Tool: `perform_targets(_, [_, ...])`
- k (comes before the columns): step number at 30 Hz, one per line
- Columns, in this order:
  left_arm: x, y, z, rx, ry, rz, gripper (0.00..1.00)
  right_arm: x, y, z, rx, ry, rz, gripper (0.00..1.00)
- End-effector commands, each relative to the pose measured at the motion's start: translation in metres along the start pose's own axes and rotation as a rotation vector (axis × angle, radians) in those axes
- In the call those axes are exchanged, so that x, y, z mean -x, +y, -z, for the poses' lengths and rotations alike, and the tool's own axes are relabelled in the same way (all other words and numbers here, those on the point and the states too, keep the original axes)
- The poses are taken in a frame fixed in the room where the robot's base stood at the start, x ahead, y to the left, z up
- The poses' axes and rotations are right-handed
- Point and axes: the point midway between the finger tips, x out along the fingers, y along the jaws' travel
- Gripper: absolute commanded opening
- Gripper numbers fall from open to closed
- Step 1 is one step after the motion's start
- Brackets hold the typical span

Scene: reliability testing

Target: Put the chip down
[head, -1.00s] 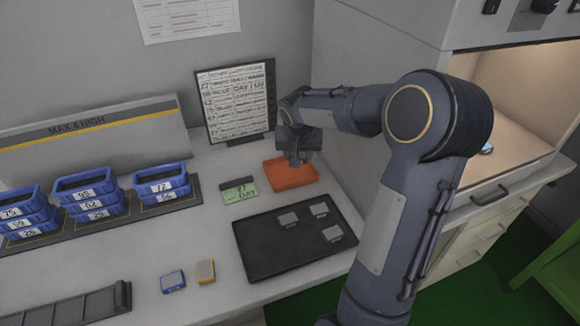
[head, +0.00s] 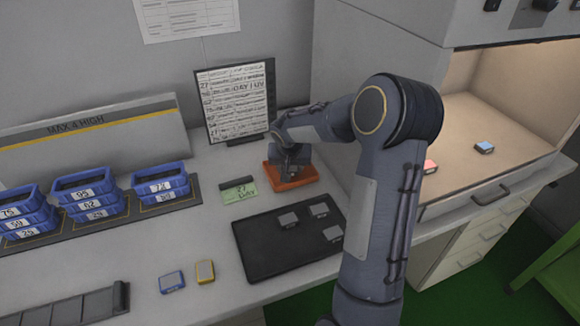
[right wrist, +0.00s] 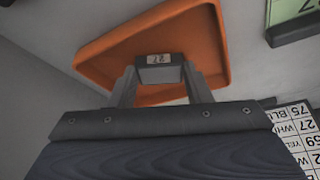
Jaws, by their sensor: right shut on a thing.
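The chip (right wrist: 160,70) is a small dark grey block with a pale number label, seen in the right wrist view. My right gripper (right wrist: 160,84) is shut on it, one finger on each side. The gripper (head: 292,167) is over the orange tray (head: 284,187) in the head view, low and close to it. The tray (right wrist: 205,30) lies behind the chip in the right wrist view. I cannot tell whether the chip touches the tray floor. In the head view the gripper hides the chip. My left gripper is not in view.
A green card (head: 240,193) stands left of the tray. A black tray (head: 262,262) with grey chips lies in front. Blue stacked bins (head: 160,187) stand left. A sign board (head: 237,103) stands behind. A lit booth (head: 480,120) holds a blue and a pink piece.

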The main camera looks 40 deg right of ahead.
Motion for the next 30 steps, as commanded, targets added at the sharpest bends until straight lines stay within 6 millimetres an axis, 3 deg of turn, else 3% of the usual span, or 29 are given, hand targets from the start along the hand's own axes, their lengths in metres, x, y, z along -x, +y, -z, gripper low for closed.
perform_targets(1, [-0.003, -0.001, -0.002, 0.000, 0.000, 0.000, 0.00, -0.003, 0.000, -0.001, 0.000, 0.000, 0.000, 0.23])
perform_targets(2, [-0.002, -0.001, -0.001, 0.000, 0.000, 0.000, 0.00, -0.001, 0.000, -0.001, 0.000, 0.000, 0.000, 0.48])
perform_targets(6, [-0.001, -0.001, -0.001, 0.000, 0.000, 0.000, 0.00, -0.001, 0.000, 0.000, 0.000, 0.000, 0.000, 0.66])
perform_targets(18, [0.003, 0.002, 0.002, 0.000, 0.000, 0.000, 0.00, 0.007, 0.000, 0.002, 0.000, 0.002, 0.000, 0.66])
perform_targets(30, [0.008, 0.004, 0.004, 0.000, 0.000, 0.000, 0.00, 0.089, 0.000, 0.002, 0.000, 0.004, 0.002, 0.66])
